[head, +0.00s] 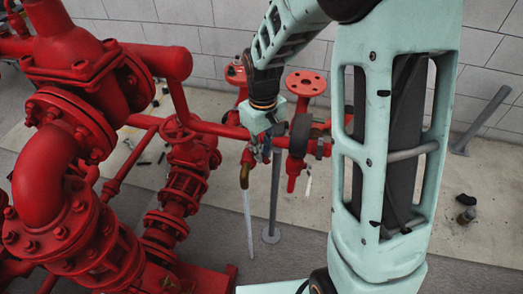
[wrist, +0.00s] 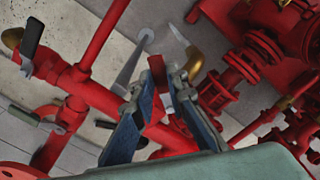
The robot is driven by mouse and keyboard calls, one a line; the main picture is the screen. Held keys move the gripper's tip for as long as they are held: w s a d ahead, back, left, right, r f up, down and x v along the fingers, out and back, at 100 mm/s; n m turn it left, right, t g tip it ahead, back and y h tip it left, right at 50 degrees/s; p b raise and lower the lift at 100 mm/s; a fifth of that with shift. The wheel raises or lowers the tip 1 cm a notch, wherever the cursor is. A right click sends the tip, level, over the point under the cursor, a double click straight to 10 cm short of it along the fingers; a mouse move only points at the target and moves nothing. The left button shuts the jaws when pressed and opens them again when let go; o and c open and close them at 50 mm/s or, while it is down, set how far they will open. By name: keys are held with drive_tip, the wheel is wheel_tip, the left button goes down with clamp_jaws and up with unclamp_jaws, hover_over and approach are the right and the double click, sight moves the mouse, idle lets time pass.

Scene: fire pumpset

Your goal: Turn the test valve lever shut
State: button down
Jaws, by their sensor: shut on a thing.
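In the wrist view a red lever (wrist: 157,73), which looks like the test valve lever, stands between the tips of my gripper (wrist: 158,88). The two blue-padded fingers are shut on it from either side. Beside it is a brass outlet (wrist: 194,64) with a pale stream at its mouth. In the head view my gripper (head: 264,155) is at the red pipework, just above and right of the brass outlet (head: 244,176). A thin whitish stream (head: 249,222) runs down from the outlet toward the floor. In the head view the lever is hidden by my gripper.
A black lever (wrist: 33,40) and a green lever (wrist: 36,119) are on nearby branches in the wrist view. A large red pump assembly (head: 75,150) fills the left.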

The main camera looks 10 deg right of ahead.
idle(0.3)
drive_tip(key=c, duration=1.9)
unclamp_jaws()
wheel_tip(320, 180, up, 12)
drive_tip(key=shift+c, duration=0.6)
